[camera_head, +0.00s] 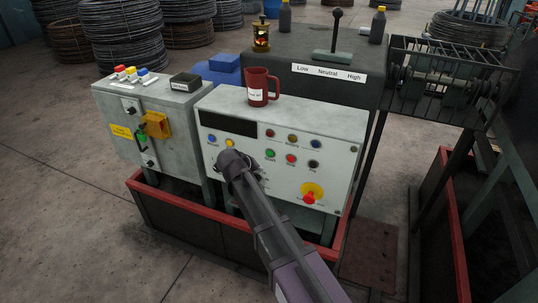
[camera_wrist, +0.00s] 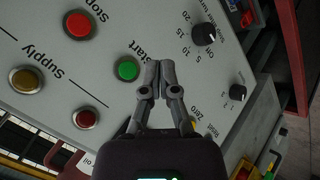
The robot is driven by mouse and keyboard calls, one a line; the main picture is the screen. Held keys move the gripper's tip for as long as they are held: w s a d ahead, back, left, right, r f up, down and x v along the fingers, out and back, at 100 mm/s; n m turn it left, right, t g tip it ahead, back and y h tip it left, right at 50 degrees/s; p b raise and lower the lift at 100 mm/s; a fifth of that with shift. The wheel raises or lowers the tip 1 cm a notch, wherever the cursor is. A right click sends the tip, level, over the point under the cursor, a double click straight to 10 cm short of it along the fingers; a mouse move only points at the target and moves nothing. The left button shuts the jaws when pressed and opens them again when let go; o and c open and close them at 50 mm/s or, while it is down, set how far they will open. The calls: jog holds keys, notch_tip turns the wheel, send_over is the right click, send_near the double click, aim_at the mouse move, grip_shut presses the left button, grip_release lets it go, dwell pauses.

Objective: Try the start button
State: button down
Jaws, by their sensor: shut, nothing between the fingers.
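The green start button (camera_wrist: 127,69) sits on the pale control panel (camera_wrist: 40,50), with a "Start" label beside it in the wrist view. It also shows in the head view (camera_head: 270,153), just right of my wrist. My gripper (camera_wrist: 157,62) has its two fingers together, with nothing between them. In the wrist view the fingertips are just right of the green button, apart from it in the picture. I cannot tell how far they are from the panel face. In the head view my arm hides the fingers and part of the panel.
A red stop button (camera_wrist: 78,24) is close to the green one. Black knobs (camera_wrist: 203,34) lie right of my fingers. A yellow-backed red emergency button (camera_head: 312,193) is low on the panel. A red mug (camera_head: 260,88) stands on top. A grey switch box (camera_head: 150,120) is at left.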

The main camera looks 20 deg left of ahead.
aim_at(269, 157)
jog(key=shift+w+d, duration=0.15)
jog(key=shift+w, duration=1.4)
jog(key=shift+w+d, duration=0.1)
jog(key=shift+w, duration=1.45)
jog(key=shift+w, duration=0.85)
jog(key=shift+s, duration=0.15)
dwell(0.4)
jog(key=shift+s, duration=0.7)
jog(key=shift+s+a, duration=0.15)
jog(key=shift+s, duration=2.35)
